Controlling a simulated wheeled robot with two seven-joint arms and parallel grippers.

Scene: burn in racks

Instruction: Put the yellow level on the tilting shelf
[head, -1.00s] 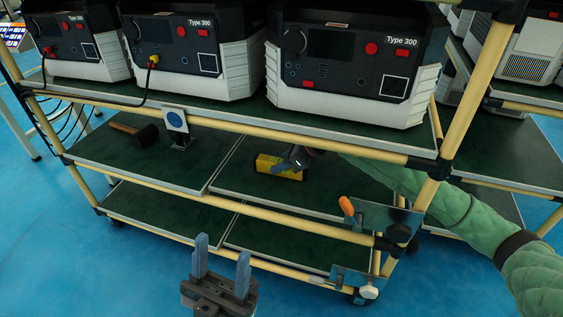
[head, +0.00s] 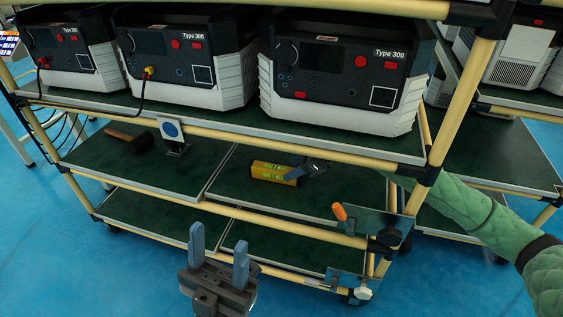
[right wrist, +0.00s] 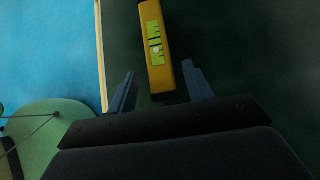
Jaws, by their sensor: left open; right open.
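The yellow level (head: 270,171) lies on the right-hand green panel of the middle shelf (head: 235,190). My right gripper (head: 297,175) is at its right end, under the upper shelf. In the right wrist view the level (right wrist: 157,45) has its near end between the tips of my right gripper (right wrist: 160,88), which is open with a gap on both sides. A green vial window shows on the level's face. My left gripper (head: 218,250) is open and empty in front of the rack, below the middle shelf. I cannot tell for sure which panel tilts.
Several Type 300 units (head: 340,75) fill the upper shelf. A hammer (head: 128,139) and a blue-disc stand (head: 173,135) are on the left panel. A clamp with an orange handle (head: 339,212) is at the right front rail. The lower shelf (head: 150,215) looks empty.

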